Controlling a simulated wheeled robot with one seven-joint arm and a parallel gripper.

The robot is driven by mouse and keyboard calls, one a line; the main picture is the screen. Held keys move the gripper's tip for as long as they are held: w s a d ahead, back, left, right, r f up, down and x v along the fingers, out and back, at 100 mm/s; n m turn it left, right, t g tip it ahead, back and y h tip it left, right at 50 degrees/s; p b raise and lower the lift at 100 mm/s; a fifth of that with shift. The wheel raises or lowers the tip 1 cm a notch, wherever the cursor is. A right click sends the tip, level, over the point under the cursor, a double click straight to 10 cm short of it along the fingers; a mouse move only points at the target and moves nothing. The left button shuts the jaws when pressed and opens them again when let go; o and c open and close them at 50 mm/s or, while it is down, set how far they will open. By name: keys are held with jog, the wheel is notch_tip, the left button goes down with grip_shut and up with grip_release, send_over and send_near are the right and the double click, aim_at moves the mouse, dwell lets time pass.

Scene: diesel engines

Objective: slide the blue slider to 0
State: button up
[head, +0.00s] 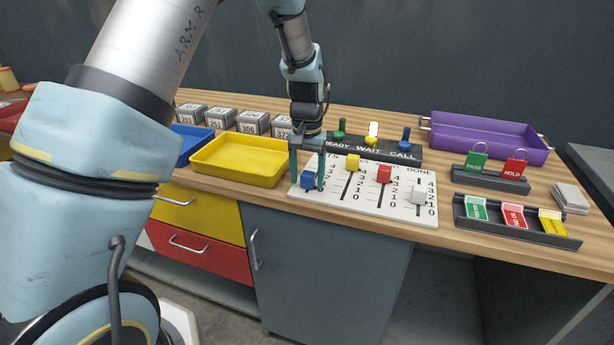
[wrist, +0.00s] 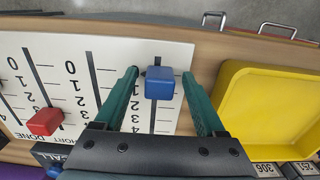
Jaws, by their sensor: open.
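The blue slider (head: 309,182) is a blue block on a slot at the left end of the white slider board (head: 389,206). In the wrist view the blue slider (wrist: 159,83) sits near the low-number end of its slot, with a short stretch of slot showing beyond it. Its exact number is hard to read. My gripper (head: 307,174) is open and points down over the board. In the wrist view its two fingers (wrist: 160,78) stand on either side of the blue slider, with visible gaps on both sides.
The board also carries a yellow slider (head: 353,163), a red slider (head: 384,174) and a white slider (head: 418,198). A yellow tray (head: 238,174) stands close on the left. A dark switch panel (head: 400,153) lies behind the board. The table edge is in front.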

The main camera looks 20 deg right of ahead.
aim_at(307, 174)
notch_tip(307, 174, up, 11)
jog(key=b, duration=0.2)
dwell(0.3)
jog(key=shift+f, duration=0.1)
jog(key=w+a+f+n, duration=0.15)
jog(key=a+n, duration=0.25)
jog(key=a, duration=1.4)
jog(key=s+a+f+n, duration=0.1)
jog(key=s+a, duration=0.3)
jog(key=a, duration=0.3)
jog(key=s+a+f+n+t, duration=0.1)
jog(key=s+a+f+n, duration=0.1)
jog(key=s+a, duration=0.3)
jog(key=a, duration=0.3)
jog(key=shift+a+t, duration=0.2)
jog(key=shift+t, duration=0.1)
